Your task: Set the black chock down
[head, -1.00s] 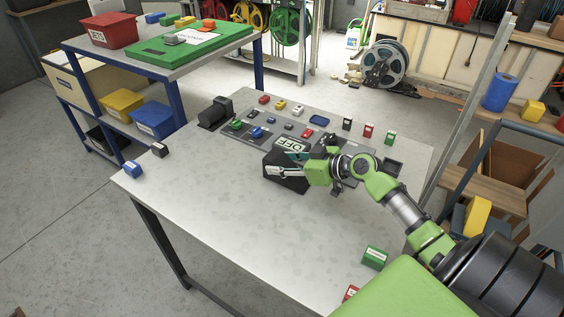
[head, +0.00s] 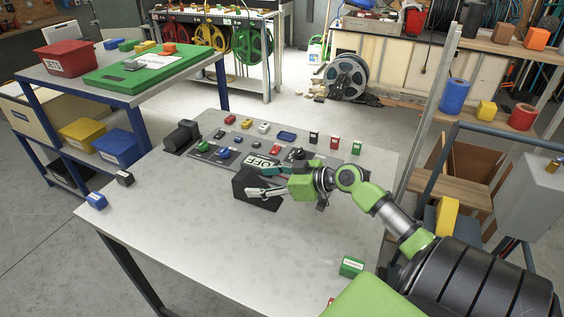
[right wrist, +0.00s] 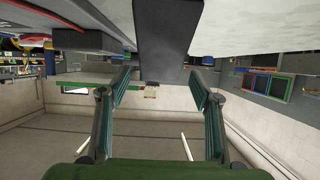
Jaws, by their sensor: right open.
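The black chock (head: 262,203) rests on the grey table (head: 190,225), just in front of the panel with the "OFF" label (head: 262,161). My right gripper (head: 264,181) is at the chock, with its fingers spread. In the right wrist view, the open fingers (right wrist: 161,88) show with a gap between them, and the dark chock (right wrist: 168,40) stands ahead between their tips. The fingers do not appear to press on it. Part of the chock is hidden behind the gripper in the head view. My left gripper is not in view.
Small coloured blocks stand on the panel and along the table's back edge. A black block (head: 182,137) stands at the back left. A green block (head: 351,266) is near my arm. The table's front left is mostly clear, with a blue block (head: 96,201) at the edge.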

